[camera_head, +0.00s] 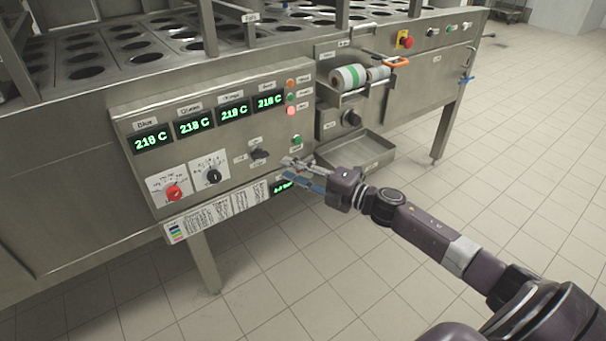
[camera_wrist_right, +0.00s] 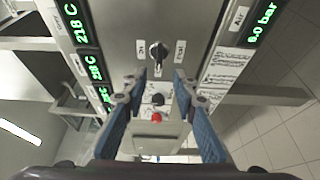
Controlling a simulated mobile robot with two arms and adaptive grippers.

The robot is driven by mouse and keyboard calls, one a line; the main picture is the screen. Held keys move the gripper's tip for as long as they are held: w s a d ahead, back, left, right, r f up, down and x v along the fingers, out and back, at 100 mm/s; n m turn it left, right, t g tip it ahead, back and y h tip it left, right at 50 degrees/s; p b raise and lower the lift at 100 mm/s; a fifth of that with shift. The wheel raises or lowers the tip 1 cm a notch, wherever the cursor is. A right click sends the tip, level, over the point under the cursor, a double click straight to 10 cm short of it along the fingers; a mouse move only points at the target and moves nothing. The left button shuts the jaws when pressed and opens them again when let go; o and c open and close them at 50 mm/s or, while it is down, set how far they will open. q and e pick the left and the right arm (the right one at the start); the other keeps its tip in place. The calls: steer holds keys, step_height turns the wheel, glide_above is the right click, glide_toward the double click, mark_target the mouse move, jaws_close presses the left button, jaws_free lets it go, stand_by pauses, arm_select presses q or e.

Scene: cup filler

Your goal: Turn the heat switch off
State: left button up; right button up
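The black rotary switch (camera_head: 259,154) is on the machine's steel control panel (camera_head: 130,115), right of the dials. In the right wrist view the switch (camera_wrist_right: 158,52) sits between two small labels, too blurred to read surely. Its grip looks roughly in line between the fingers. I cannot tell which knob is the heat switch from its label. My right gripper (camera_head: 298,174) is just right of and below this switch in the head view. In the wrist view the right gripper (camera_wrist_right: 159,90) is open and empty, its blue-padded fingers either side, apart from the switch. My left gripper is not in view.
Several green displays (camera_head: 231,111) sit above a red knob (camera_head: 174,193) and another black knob (camera_head: 213,176). A green button (camera_head: 297,141) is close above the right gripper. A steel tray (camera_head: 362,158) juts out at right. The tiled floor ahead is clear.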

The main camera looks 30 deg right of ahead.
steer(key=shift+v, duration=1.75)
